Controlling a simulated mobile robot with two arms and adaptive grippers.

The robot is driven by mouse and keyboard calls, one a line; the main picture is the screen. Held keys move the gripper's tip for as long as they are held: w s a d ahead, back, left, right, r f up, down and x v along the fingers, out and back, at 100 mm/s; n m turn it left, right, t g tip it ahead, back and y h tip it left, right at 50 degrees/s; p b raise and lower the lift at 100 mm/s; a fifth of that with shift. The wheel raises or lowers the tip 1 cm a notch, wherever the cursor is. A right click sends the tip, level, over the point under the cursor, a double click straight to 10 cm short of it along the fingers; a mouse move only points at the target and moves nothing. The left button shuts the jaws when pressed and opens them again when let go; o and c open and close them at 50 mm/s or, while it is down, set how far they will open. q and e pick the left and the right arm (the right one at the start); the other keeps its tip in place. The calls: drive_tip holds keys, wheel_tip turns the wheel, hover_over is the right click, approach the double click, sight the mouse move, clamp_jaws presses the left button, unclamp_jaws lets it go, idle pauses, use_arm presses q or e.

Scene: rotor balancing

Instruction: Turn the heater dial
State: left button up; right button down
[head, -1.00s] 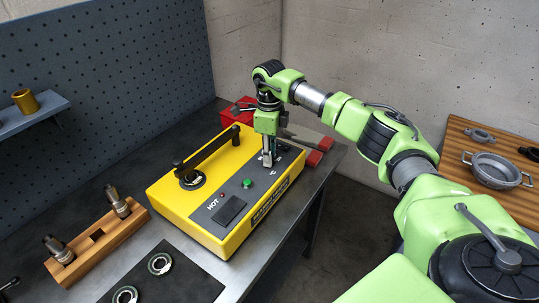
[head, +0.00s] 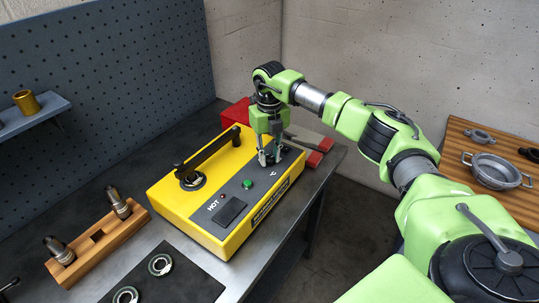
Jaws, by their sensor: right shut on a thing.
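The yellow heater (head: 212,222) stands on the dark metal bench, with a grey top panel that carries a green button (head: 247,184), the word HOT and a °C mark. My right gripper (head: 270,161) points straight down at the far right end of that panel. It is shut on the heater dial, which is mostly hidden between and behind its fingers. My left gripper is not in view.
A black bar (head: 208,152) stands above the heater's top. A wooden rack (head: 97,238) with tool holders and a dark mat (head: 178,283) with metal rings lie nearer.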

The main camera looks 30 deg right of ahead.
sight(270, 158)
drive_tip(key=shift+w+r+m, duration=0.1)
drive_tip(key=shift+r+m, duration=0.05)
drive_tip(key=shift+m, duration=0.65)
drive_tip(key=c, duration=1.8)
unclamp_jaws()
wheel_tip(270, 158, up, 12)
drive_tip(key=shift+f, duration=0.1)
